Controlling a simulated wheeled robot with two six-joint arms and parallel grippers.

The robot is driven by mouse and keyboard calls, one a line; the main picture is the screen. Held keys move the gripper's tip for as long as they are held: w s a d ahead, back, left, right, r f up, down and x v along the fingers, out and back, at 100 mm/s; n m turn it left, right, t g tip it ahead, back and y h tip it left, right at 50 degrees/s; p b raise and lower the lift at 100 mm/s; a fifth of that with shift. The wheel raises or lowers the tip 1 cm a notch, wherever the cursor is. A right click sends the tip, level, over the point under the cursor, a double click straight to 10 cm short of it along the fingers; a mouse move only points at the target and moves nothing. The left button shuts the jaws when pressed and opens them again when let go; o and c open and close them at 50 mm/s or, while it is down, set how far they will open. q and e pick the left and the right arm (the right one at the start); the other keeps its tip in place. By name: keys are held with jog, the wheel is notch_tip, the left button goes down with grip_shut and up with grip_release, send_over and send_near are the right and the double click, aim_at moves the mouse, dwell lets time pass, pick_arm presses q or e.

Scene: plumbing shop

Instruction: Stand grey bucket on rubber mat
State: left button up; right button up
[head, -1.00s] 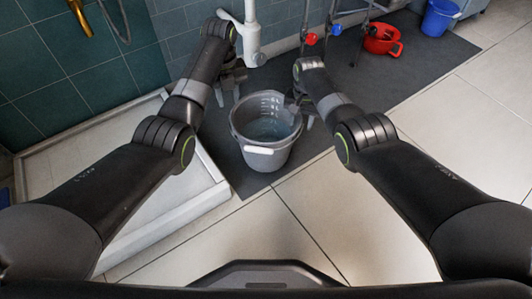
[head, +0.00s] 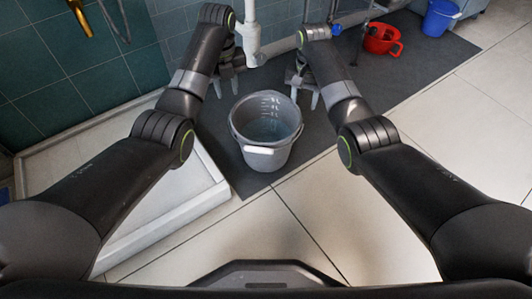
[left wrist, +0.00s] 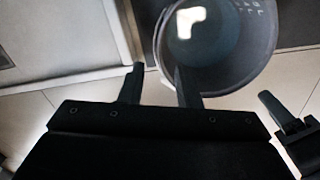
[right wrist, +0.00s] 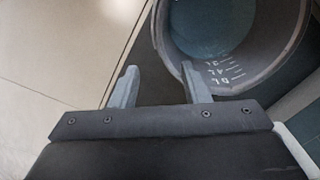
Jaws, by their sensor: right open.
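The grey bucket (head: 266,152) stands upright on the dark rubber mat (head: 425,68), close to the mat's front left corner. White level marks and a bluish inside show in it, and a white grip hangs at its front. My left gripper (head: 226,89) is open and empty, behind and left of the bucket, apart from it. My right gripper (head: 305,97) is open and empty, behind and right of the rim, also apart. The bucket shows beyond the fingers in the left wrist view (left wrist: 215,75) and the right wrist view (right wrist: 268,72).
A white shower tray (head: 207,197) lies left of the mat. A white pipe (head: 251,35) stands behind the bucket. A red pot (head: 380,40) and a blue bucket (head: 438,17) are at the back right. Pale floor tiles in front and at right are clear.

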jog(key=shift+r, duration=1.4)
